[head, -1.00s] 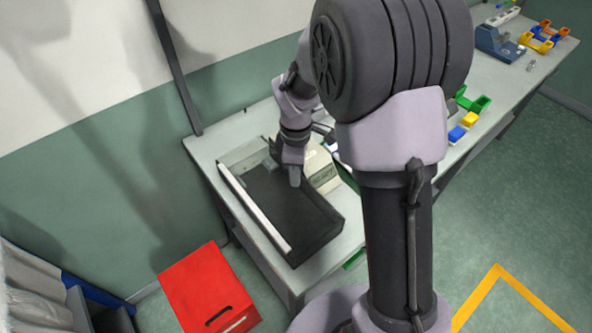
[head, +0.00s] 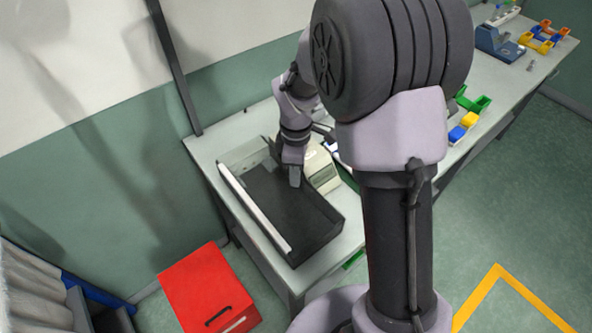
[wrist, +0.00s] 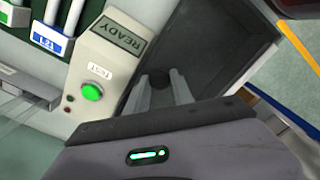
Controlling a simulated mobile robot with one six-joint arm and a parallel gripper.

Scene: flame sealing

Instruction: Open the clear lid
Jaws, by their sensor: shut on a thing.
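The open-topped black box (head: 322,238) stands on the bench with a white bar along its left side. A clear see-through panel, seemingly the clear lid (head: 243,155), shows at the box's far end; its full outline is hard to make out. My gripper (head: 294,180) is low over the box's right side, pointing down. In the wrist view the two pale fingers of my gripper (wrist: 165,92) are closed around a small dark round knob (wrist: 184,78). I cannot tell how the knob joins the lid.
A beige control unit (head: 322,172) stands right beside the box; in the wrist view it has a READY display (wrist: 119,35) and a green button (wrist: 92,92). A red box (head: 208,285) is below the bench front. Coloured bins (head: 465,122) stand farther right.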

